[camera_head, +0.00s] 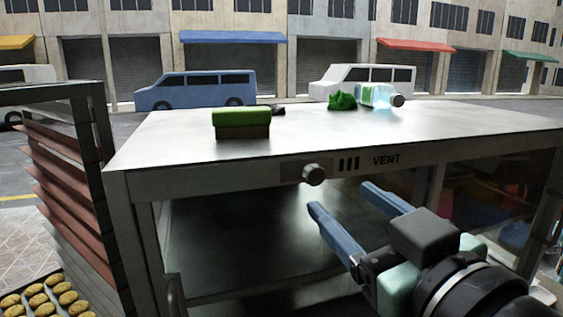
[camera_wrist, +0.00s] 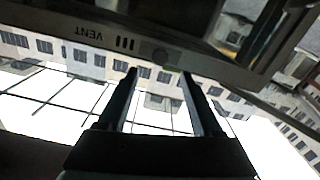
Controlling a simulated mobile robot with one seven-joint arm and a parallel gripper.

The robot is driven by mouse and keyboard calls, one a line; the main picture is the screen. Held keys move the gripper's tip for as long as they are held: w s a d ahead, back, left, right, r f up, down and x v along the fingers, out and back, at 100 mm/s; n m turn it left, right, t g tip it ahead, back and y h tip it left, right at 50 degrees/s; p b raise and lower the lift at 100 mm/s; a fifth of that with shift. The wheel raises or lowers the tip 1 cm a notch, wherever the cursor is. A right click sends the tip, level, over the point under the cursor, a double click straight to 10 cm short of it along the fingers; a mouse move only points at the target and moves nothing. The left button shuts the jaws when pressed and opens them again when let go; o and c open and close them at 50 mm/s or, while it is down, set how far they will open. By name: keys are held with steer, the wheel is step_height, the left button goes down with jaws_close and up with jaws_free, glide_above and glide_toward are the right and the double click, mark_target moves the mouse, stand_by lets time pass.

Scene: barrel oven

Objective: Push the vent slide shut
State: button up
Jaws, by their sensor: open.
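The vent slide has a round grey knob (camera_head: 313,175) on the front rail of the metal oven body (camera_head: 230,177). My gripper (camera_head: 342,197) is open and empty, with two blue fingers in front of the rail, below and right of the knob. In the wrist view the fingertips (camera_wrist: 159,73) lie on either side of the knob's position, apparently not touching it.
On the oven's top (camera_head: 180,140) lie a green-topped block (camera_head: 241,122), a crumpled green thing (camera_head: 342,101), a small dark thing (camera_head: 277,109) and a clear bottle (camera_head: 376,95). Slatted racks (camera_head: 62,165) and a tray of round baked goods (camera_head: 45,297) are at left.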

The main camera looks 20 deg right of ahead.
mark_target(317, 177)
steer(key=w+p, duration=0.2)
steer(key=w, duration=0.5)
steer(key=shift+w+a, duration=0.1)
jaws_close()
stand_by(1.2)
